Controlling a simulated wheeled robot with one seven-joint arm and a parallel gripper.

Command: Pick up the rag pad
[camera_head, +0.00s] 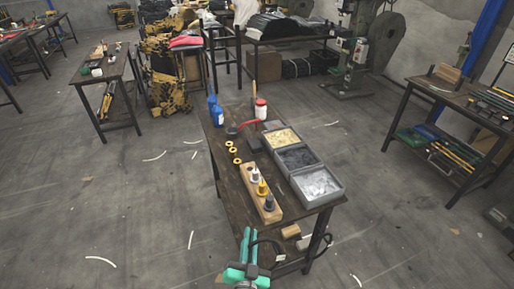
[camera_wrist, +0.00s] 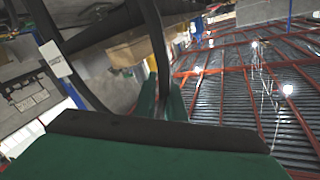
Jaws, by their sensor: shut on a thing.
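My gripper (camera_head: 248,268), teal-green, is at the bottom middle of the head view, by the near end of the dark workbench (camera_head: 232,197). In the wrist view its green parts fill the bottom, and a dark flat strip (camera_wrist: 150,130) lies along them. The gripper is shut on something. I cannot tell from these views whether the dark strip is the rag pad or part of the gripper. No rag pad can be clearly made out on the bench.
The bench holds blue bottles (camera_head: 215,113), a red-lidded jar (camera_head: 261,109), yellow rings (camera_head: 233,149), a wooden peg block (camera_head: 246,180) and grey bins (camera_head: 317,185). A side table (camera_head: 108,72) stands left and a shelf table (camera_head: 445,103) right. The floor between is mostly open.

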